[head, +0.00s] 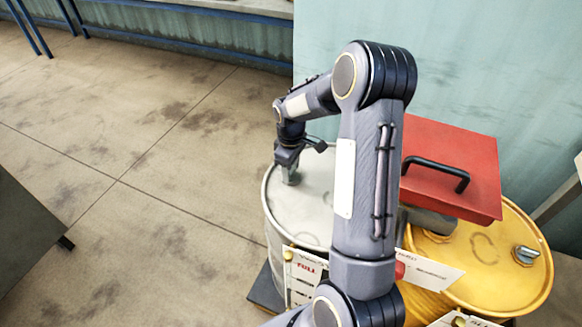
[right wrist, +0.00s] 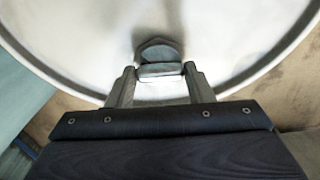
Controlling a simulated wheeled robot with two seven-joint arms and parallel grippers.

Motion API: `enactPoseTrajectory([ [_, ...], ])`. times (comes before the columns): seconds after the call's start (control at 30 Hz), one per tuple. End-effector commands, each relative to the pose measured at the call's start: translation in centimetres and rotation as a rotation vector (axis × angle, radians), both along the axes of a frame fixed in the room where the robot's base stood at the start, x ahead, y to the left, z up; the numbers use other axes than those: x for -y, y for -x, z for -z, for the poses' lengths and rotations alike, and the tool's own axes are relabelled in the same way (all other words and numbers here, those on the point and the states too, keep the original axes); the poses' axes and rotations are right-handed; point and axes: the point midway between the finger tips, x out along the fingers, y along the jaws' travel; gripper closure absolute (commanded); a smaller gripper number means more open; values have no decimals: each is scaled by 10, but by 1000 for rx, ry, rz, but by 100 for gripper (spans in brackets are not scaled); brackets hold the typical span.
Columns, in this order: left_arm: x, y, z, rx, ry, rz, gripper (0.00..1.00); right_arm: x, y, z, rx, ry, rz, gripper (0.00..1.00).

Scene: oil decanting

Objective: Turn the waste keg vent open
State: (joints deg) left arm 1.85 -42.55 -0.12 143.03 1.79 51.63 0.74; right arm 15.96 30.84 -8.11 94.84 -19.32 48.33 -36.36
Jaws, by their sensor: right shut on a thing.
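A pale grey keg (head: 312,205) stands in the middle of the head view, left of a yellow keg. My right gripper (head: 290,176) points down at the grey keg's lid near its left rim. In the right wrist view, my right gripper (right wrist: 159,71) has a finger on each side of a small grey metal vent knob (right wrist: 158,52) on the pale lid (right wrist: 75,40) and is shut on it. In the head view, the gripper and arm largely hide the knob. My left gripper is out of view.
The yellow keg (head: 510,275) has a metal cap (head: 525,255) and carries a red box (head: 458,160) with a black handle. A sign marked FULL (head: 303,275) hangs at the grey keg's front. A teal wall (head: 465,60) is behind. Floor to the left is open.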

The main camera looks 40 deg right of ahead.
Motion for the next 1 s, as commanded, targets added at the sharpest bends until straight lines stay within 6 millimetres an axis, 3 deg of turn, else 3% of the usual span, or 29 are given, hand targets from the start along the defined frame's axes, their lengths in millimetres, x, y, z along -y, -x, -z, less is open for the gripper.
enactPoseTrajectory([
  [0.6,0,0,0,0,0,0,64,0,-1,-1,2,1,-45,76],
  [0.63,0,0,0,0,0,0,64,0,-1,-1,2,1,-45,52],
  [0.77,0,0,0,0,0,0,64,0,0,-1,2,1,-44,34],
  [0.8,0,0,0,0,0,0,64,0,0,-1,2,1,-44,31],
  [1.0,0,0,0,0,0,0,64,0,0,0,1,0,-43,31],
])
